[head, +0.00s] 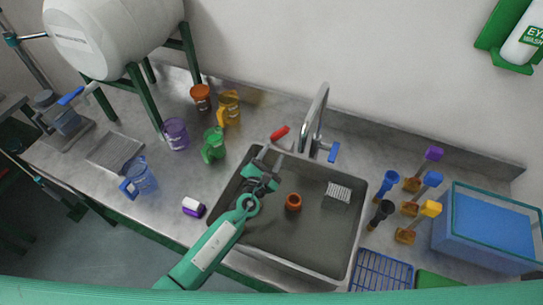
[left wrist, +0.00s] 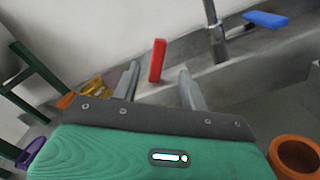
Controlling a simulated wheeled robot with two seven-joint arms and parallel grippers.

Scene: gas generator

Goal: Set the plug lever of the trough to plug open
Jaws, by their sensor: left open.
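The trough (head: 330,240) is a grey metal sink set in the worktop. A red lever (head: 279,132), which looks like the plug lever, stands at its back left rim. It also shows in the left wrist view (left wrist: 157,60), upright and seen between my fingers, beyond them. My left gripper (head: 271,152) is open and empty over the trough's back left corner, just short of the red lever. I cannot tell whether a finger touches it. My right gripper is not in view.
A tall faucet (head: 316,115) with a blue handle (head: 334,152) stands right of the red lever. A green pitcher (head: 213,146), a purple cup (head: 175,134) and other vessels stand to the left. Several coloured scoops and a blue bin (head: 487,232) are at the right.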

